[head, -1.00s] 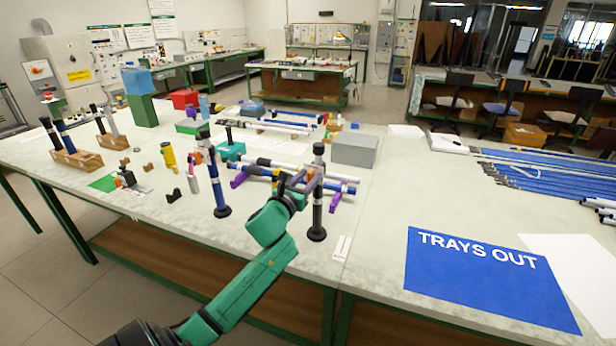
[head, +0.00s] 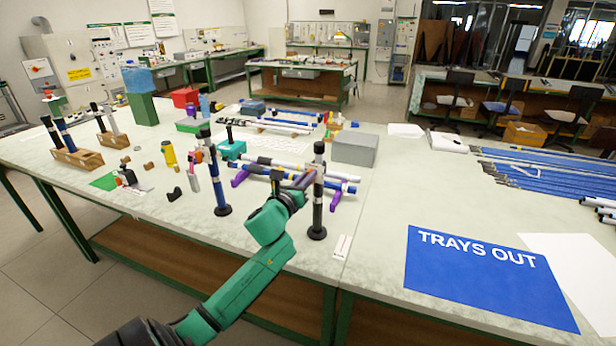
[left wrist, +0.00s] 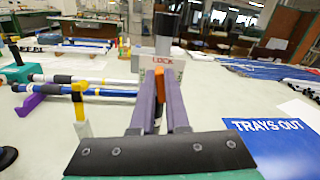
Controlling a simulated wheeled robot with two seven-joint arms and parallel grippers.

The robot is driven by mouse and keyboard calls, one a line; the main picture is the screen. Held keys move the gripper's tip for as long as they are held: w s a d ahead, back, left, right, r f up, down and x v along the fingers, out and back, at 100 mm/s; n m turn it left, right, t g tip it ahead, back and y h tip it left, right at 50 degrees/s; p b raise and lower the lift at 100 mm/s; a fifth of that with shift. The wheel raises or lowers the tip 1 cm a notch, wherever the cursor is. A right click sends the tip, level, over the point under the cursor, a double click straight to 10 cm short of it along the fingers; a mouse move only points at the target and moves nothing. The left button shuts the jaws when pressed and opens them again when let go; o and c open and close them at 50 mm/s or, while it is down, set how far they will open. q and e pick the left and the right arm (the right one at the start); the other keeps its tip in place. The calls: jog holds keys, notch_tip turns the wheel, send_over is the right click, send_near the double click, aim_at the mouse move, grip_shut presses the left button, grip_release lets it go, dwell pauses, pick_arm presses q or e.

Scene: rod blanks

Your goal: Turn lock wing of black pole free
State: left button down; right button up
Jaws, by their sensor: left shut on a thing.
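The black pole (head: 318,208) stands upright on its round black base near the table's front edge, with a pale collar partway up. In the left wrist view the pole's black top (left wrist: 165,22) rises above a white collar marked LOCK (left wrist: 160,64). The orange lock wing (left wrist: 158,88) points toward my wrist camera. My left gripper (head: 310,178) reaches the pole from the left at collar height. Its two purple fingers show in the left wrist view (left wrist: 159,100), one on each side of the wing, shut on it. The wing's far end is hidden. My right gripper is not in view.
A blue pole (head: 218,185) stands upright to the left. Several rods (head: 300,168) lie on purple supports behind the gripper. A grey box (head: 354,149) stands behind the black pole.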

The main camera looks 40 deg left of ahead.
pick_arm(q)
jog(key=shift+s+a+f+n+p, duration=0.15)
jog(key=shift+n+p, duration=0.25)
jog(key=shift+n, duration=2.2)
jog(key=shift+w+a+f+n+p, duration=0.15)
jog(key=shift+n+p, duration=0.25)
jog(key=shift+n, duration=2.2)
jog(key=shift+s+a+f+n+p, duration=0.15)
jog(key=shift+f+n+p, duration=0.2)
jog(key=shift+n, duration=2.25)
jog(key=c, duration=0.9)
grip_release()
